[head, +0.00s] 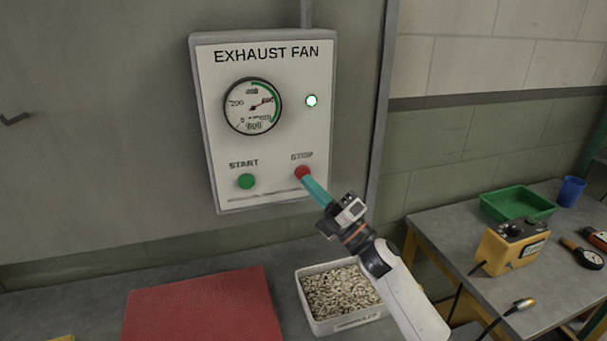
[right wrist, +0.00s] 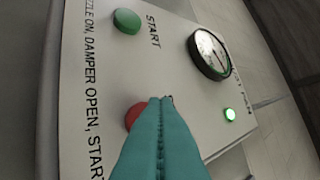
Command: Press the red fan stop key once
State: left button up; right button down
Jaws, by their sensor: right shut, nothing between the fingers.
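The exhaust fan panel (head: 222,120) is a white box on the wall. Its red stop key (head: 302,172) is at the lower right, under the STOP label. The green start key (head: 246,181) is to its left. My right gripper (head: 306,180) is shut and empty, its teal fingertips at the lower edge of the red key. In the right wrist view the teal fingers (right wrist: 160,110) cover much of the red key (right wrist: 134,114); I cannot tell whether they touch it. A green lamp (head: 311,100) is lit. My left gripper is not in view.
A dial gauge (head: 253,106) is above the start key. Below the panel are a red mat (head: 203,308) and a white bin of pale pieces (head: 346,326). A bench at right holds a green tray (head: 515,203), a yellow meter (head: 512,247) and a blue cup (head: 571,191).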

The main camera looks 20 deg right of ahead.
jog(key=shift+w, duration=0.15)
jog(key=shift+w, duration=0.3)
jog(key=shift+w+b, duration=0.35)
jog(key=shift+b, duration=0.15)
dwell(0.4)
jog(key=shift+s, duration=0.8)
jog(key=s+p, duration=0.1)
jog(key=s, duration=0.4)
jog(key=shift+d+p, duration=0.1)
jog(key=shift+p, duration=0.3)
dwell(0.6)
